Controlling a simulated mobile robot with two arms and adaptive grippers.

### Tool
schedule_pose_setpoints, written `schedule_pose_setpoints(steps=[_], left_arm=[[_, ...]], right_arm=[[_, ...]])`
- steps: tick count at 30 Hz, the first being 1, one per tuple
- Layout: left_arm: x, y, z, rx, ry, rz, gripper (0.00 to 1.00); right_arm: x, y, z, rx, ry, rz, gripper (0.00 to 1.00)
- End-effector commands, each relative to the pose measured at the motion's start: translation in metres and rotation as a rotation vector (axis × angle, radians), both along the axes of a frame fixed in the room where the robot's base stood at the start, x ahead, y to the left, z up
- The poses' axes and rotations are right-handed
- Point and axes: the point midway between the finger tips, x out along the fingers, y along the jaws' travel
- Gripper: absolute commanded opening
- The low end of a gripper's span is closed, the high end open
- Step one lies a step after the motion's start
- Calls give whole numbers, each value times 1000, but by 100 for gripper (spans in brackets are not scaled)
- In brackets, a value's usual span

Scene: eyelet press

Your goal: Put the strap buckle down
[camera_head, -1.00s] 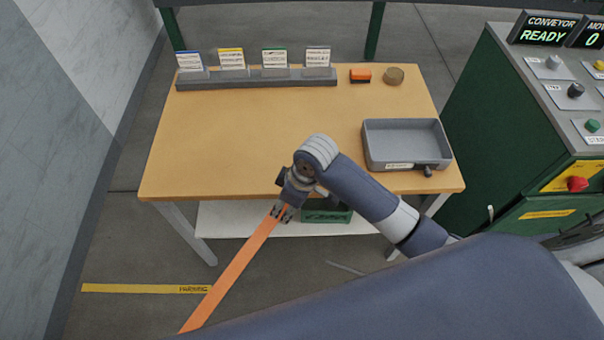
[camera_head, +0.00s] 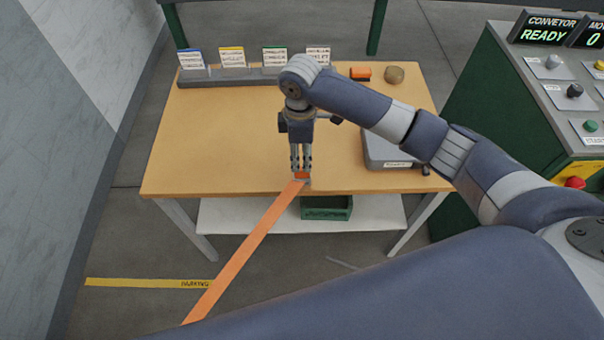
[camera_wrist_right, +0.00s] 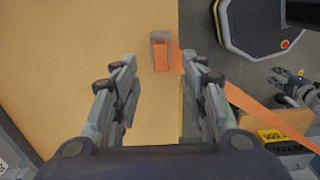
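The strap buckle (camera_wrist_right: 151,52) is a grey frame with orange strap through it. It lies at the front edge of the wooden table (camera_head: 215,140). The orange strap (camera_head: 245,250) runs from it over the edge, down and to the left in the head view. My right gripper (camera_head: 301,170) is just above the buckle. In the right wrist view its fingers (camera_wrist_right: 160,75) are spread, with the buckle between and beyond the tips and a gap on both sides. My left gripper (camera_wrist_right: 277,88) shows small at the right of the wrist view, fingers apart and empty.
A grey tray (camera_head: 388,163) sits at the table's right, partly hidden by my right arm. A label rack (camera_head: 225,80), an orange block (camera_head: 360,74) and a round tan item (camera_head: 394,75) stand at the back. A green crate (camera_head: 327,212) is on the lower shelf. The table's left half is clear.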

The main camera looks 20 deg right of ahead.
Motion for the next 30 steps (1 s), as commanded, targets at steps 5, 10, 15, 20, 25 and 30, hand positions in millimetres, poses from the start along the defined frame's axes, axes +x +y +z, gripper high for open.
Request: schedule_pose_setpoints(steps=[5,10,15,20,25,30], left_arm=[[0,1,3,1,1,0,34],[-1,2,13,2,1,0,34],[-1,3,15,3,1,0,34],[-1,3,15,3,1,0,34],[-1,3,15,3,1,0,34],[-1,3,15,3,1,1,34]], right_arm=[[0,0,-13,1,0,0,40],[-3,-3,-35,0,2,-2,40],[-3,-3,-58,1,-1,0,40],[-2,-3,-63,1,-3,0,40],[-3,-3,-63,1,-3,0,33],[-3,-3,-63,1,-3,0,0]])
